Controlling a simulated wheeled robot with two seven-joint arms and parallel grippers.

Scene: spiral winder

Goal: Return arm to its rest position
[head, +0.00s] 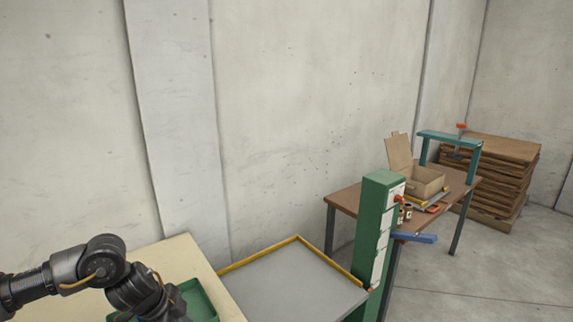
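My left arm (100,265) comes in from the left edge of the head view. It bends downward over a cream table (178,255) at the lower left. Its gripper is below the bottom edge of the picture and out of sight. My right arm and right gripper are not in view.
A green tray (197,297) lies beside my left arm on the cream table. A grey platform (290,283) with a yellow rim adjoins it. A green control column (375,225) stands to the right. Behind it are a brown workbench (345,198) with an open cardboard box (425,183), and stacked cardboard (500,175).

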